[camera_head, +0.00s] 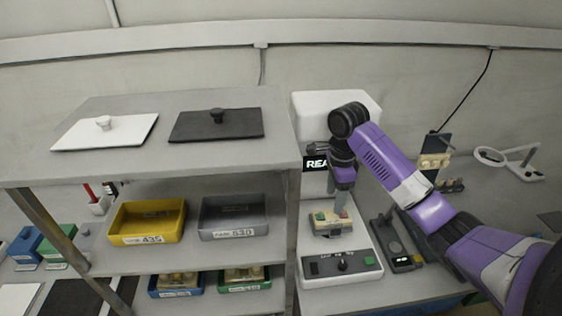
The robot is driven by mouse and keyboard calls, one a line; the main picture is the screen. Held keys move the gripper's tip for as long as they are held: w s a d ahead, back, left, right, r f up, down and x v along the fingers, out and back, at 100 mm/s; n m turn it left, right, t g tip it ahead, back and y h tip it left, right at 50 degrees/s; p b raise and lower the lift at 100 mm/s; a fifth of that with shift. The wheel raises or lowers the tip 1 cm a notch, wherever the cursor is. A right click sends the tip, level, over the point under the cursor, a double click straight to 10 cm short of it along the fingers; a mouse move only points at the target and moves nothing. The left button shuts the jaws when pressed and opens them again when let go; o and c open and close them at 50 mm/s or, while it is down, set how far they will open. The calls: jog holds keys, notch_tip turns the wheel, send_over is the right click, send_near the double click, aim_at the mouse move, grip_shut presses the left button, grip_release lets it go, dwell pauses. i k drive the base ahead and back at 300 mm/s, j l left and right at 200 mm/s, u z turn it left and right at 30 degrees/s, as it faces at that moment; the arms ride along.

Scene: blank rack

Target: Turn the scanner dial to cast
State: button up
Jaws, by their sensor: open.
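The white scanner (334,103) stands right of the rack, with a black display (314,163) reading "REA", the rest hidden behind my arm. Its base has a dark front panel with a black dial (342,265) in the middle. The small labels above the dial are hard to read, and so is its pointer direction. A tan cast with green and pink parts (326,222) sits on the scanner's platform behind the panel. My gripper (341,207) points down over the cast, behind and above the dial and apart from it. It is open and appears empty; contact with the cast is unclear.
A rack (190,168) with a white plate, a black plate, and yellow (149,222) and grey (234,217) trays stands left. A dark device (398,250) stands close right of the scanner. A magnifier lamp (505,161) is farther right. Space before the dial looks clear.

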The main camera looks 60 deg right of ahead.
aim_at(342, 265)
jog(key=k, duration=1)
